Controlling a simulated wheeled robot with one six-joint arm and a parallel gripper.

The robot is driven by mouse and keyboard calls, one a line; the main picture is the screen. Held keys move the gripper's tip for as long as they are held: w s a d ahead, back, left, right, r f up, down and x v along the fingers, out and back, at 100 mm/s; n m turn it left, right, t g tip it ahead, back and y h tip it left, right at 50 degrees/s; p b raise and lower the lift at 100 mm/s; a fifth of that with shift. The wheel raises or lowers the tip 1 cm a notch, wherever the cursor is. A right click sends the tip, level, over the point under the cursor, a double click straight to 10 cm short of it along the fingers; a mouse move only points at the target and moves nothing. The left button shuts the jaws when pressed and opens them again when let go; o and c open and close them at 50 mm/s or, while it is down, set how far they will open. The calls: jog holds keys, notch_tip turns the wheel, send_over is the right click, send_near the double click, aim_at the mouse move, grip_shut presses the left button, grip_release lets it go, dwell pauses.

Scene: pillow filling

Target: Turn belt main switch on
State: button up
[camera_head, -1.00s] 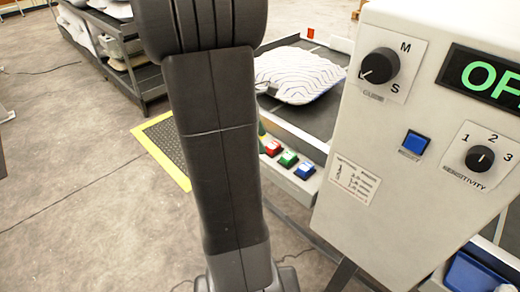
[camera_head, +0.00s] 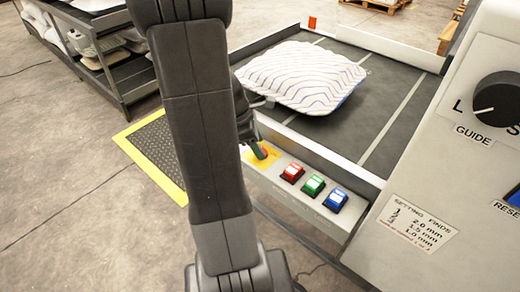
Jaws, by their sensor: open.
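The belt main switch (camera_head: 262,152) appears to be the small control on a yellow plate at the left end of the belt's front panel. My arm and gripper hide part of it, and its setting cannot be read. My gripper (camera_head: 256,124) shows partly from behind my upright arm link, close to the switch in the picture. It is open, with nothing seen between its jaws. Whether it touches the switch cannot be told.
Red (camera_head: 292,173), green (camera_head: 313,186) and blue (camera_head: 336,199) buttons sit right of the switch. A striped pillow (camera_head: 305,75) lies on the belt (camera_head: 385,85). A control box (camera_head: 440,185) stands at right, a shelf rack (camera_head: 118,75) at back left.

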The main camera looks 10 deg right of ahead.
jog(key=shift+x, duration=0.85)
jog(key=shift+c, duration=0.5)
jog(key=c, duration=0.9)
